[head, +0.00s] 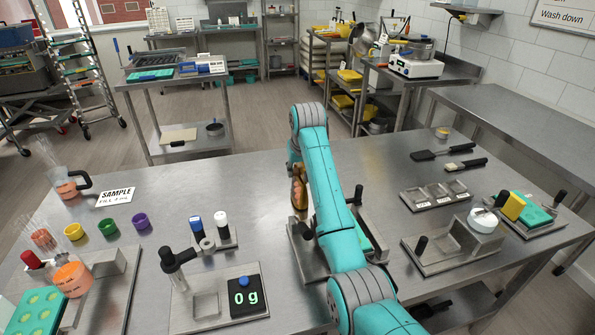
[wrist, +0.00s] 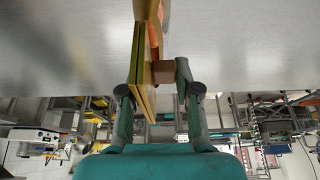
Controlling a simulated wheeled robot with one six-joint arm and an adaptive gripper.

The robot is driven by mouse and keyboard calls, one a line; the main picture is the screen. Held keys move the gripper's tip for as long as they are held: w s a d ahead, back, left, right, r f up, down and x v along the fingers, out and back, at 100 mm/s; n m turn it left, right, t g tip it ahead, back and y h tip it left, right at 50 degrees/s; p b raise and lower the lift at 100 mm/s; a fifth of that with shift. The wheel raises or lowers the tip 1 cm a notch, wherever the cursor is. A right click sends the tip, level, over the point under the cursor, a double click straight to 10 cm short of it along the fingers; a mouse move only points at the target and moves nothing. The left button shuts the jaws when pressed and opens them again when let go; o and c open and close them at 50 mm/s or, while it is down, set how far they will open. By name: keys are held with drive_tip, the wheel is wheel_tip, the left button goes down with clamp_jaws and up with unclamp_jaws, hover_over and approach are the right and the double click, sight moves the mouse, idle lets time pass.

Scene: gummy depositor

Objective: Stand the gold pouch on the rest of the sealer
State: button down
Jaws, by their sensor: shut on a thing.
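The gold pouch (head: 299,187) is upright just left of my arm in the head view, above the table or close to it; I cannot tell if it touches anything. In the wrist view, the pouch (wrist: 140,62) shows edge-on between the fingers of my gripper (wrist: 161,75), which is shut on it. A brown block-like piece shows beside the right finger.
A scale reading 0 g (head: 245,298) stands at the front, left of my arm. Coloured cups (head: 108,227) and a sample card (head: 115,196) are further left. A three-section tray (head: 436,195) and another steel fixture (head: 455,246) are right.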

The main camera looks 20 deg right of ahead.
drive_tip(key=shift+f, duration=0.4)
drive_tip(key=c, duration=0.8)
unclamp_jaws()
